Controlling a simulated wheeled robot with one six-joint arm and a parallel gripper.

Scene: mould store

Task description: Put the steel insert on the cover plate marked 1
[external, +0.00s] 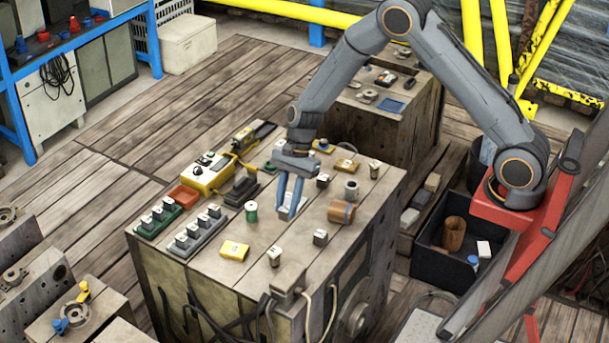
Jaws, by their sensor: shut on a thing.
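My gripper (291,207) points down over the middle of the large block-shaped bench (220,278). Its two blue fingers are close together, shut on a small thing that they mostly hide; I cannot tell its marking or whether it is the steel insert. A pale flat patch shows around the fingertips. I cannot tell if the held thing touches it. Flat yellow plates lie on the bench: one at the front (234,250) and one behind the gripper (346,166). Their marks are too small to read, so I cannot tell which is plate 1.
A green spool (252,212) stands left of the gripper, and a brown roll (341,212) and a grey cylinder (352,190) right of it. A yellow control box (207,174) and labelled block racks (197,235) fill the left side. A dark crate (440,268) stands at right.

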